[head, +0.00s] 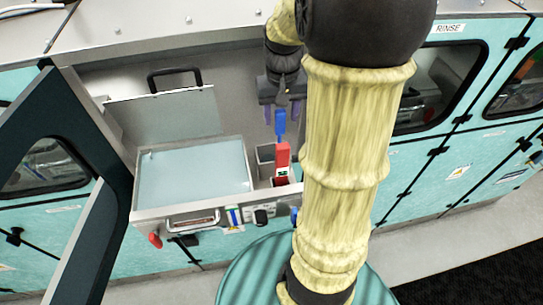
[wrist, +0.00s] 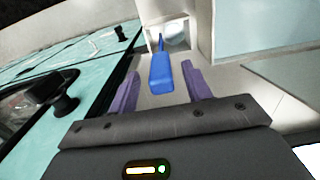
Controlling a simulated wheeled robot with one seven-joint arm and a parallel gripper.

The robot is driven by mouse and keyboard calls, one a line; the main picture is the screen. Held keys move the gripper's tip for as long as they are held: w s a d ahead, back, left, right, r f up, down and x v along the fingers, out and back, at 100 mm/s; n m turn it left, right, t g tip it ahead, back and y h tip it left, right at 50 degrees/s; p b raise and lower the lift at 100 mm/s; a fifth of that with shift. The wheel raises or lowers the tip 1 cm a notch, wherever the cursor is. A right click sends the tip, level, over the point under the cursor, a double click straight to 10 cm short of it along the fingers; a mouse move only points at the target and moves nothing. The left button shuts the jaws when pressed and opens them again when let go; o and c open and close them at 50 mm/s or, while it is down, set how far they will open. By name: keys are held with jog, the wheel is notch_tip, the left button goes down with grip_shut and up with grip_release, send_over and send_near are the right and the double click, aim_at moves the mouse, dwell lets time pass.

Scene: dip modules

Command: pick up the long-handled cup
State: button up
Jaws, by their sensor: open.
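The long-handled cup shows in the wrist view as a blue handle (wrist: 161,74) on a thin rod, leading to a pale round cup (wrist: 176,33) inside a small compartment. In the head view the blue handle (head: 280,123) stands above the small compartments right of the wide tank. My gripper (head: 282,108) is open, with its purple fingers apart. In the wrist view the gripper (wrist: 160,70) has one finger on each side of the handle's line, with visible gaps. I cannot tell how deep the handle lies between them.
A wide tank (head: 140,178) with pale liquid and a raised clear lid (head: 165,112) is to the left. A red block-like thing (head: 283,155) stands at the compartments, below the blue handle in view. A dark open door (head: 105,205) stands at far left. Teal cabinets (head: 470,150) line the right.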

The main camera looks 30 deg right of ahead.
aim_at(280, 125)
jog(key=shift+f+p, duration=0.7)
jog(key=shift+f, duration=1.3)
jog(key=shift+a, duration=0.1)
jog(key=c, duration=1)
jog(key=shift+o, duration=0.2)
jog(key=shift+r, duration=0.1)
notch_tip(280, 125, up, 28)
jog(key=b, duration=0.4)
